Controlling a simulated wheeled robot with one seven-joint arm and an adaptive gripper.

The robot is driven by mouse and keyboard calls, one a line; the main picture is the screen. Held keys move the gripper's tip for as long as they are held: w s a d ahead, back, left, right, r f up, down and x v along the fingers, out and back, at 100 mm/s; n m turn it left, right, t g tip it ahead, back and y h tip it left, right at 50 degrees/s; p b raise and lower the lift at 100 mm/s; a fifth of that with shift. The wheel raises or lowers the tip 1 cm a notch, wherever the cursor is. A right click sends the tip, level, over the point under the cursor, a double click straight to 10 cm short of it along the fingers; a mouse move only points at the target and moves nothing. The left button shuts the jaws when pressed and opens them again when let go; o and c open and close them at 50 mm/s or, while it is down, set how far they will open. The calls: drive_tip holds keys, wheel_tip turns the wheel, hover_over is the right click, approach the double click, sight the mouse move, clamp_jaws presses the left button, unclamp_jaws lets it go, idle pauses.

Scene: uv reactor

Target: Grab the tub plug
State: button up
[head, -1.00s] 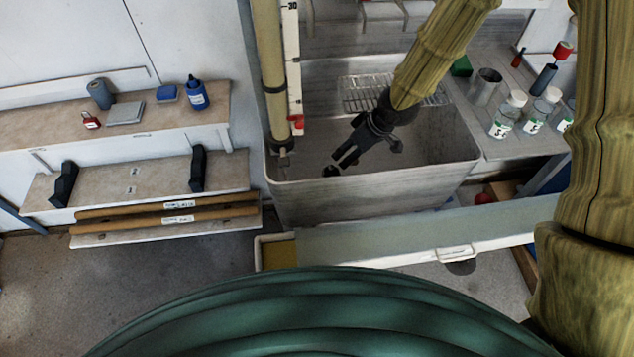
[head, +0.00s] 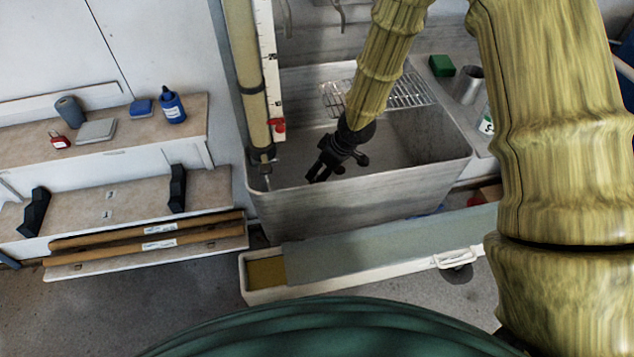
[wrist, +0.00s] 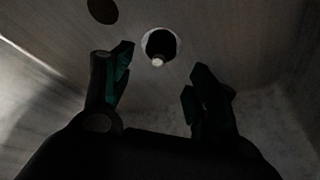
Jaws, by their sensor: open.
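In the wrist view, a dark round piece with a pale ring and a small pale knob, which looks like the tub plug (wrist: 160,44), lies on the tub floor. My gripper (wrist: 161,72) is open, with its two fingers apart and nothing between them. The plug shows just beyond the gap between the fingertips. I cannot tell the exact distance. In the head view, my gripper (head: 320,171) points down into the grey tub (head: 360,203) near its front left. The plug cannot be made out there, behind the tub's front wall and my gripper.
A wire rack (head: 405,92) lies across the tub's back. A measuring pole (head: 268,70) stands at the tub's left side. A dark round spot (wrist: 103,10) shows on the tub surface in the wrist view. A long pale trough (head: 350,277) lies in front of the tub.

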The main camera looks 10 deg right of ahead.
sight(317, 176)
drive_tip(key=shift+x, duration=2.65)
drive_tip(key=shift+w, duration=0.1)
drive_tip(key=c, duration=0.9)
